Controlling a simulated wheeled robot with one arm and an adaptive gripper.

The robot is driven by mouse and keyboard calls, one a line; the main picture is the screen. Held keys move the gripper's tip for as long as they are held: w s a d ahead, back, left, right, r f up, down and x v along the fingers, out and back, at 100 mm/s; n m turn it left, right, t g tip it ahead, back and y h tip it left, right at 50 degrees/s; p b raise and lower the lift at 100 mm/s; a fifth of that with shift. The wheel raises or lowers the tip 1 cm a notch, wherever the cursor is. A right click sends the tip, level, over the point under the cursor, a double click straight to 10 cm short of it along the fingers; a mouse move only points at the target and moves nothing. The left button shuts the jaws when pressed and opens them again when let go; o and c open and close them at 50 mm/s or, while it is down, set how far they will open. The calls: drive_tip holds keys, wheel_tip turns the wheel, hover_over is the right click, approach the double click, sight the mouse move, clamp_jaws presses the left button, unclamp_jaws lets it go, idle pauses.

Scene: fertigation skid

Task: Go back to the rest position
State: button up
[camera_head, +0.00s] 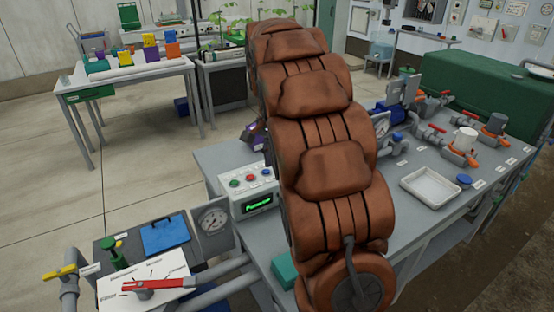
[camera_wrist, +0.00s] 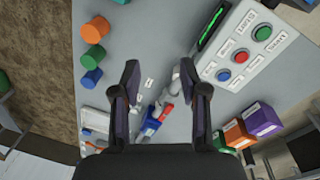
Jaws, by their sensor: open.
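My gripper (camera_wrist: 159,82) shows in the wrist view with its two dark fingers spread apart and nothing between them. It hangs above the grey bench top (camera_wrist: 150,30), apart from it as far as I can tell. A control box (camera_wrist: 240,50) with a green display and several coloured buttons lies to the right of the fingers. A red and blue fitting (camera_wrist: 155,120) on pale piping shows beyond and between the fingers. The control box (camera_head: 249,193) stands left of my arm there.
At the bench's left end are a red-handled valve (camera_head: 160,284), a gauge (camera_head: 212,221) and a blue clipboard-like plate (camera_head: 164,234). A white tray (camera_head: 430,187) and orange-based pipe fittings (camera_head: 461,156) stand right of my arm. A side table (camera_head: 127,78) holds coloured boxes. Open floor lies at left.

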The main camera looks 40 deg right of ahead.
drive_tip(key=shift+a, duration=0.1)
drive_tip(key=s+a+n, duration=0.7)
drive_tip(key=s+a, duration=0.6)
drive_tip(key=s+a+f+n, duration=0.3)
drive_tip(key=s+a, duration=0.1)
drive_tip(key=s, duration=0.4)
drive_tip(key=s+a+f+n, duration=0.3)
drive_tip(key=s+a+n, duration=0.1)
drive_tip(key=s, duration=0.4)
drive_tip(key=shift+s+g, duration=0.25)
drive_tip(key=shift+g, duration=0.05)
drive_tip(key=shift+c, duration=0.3)
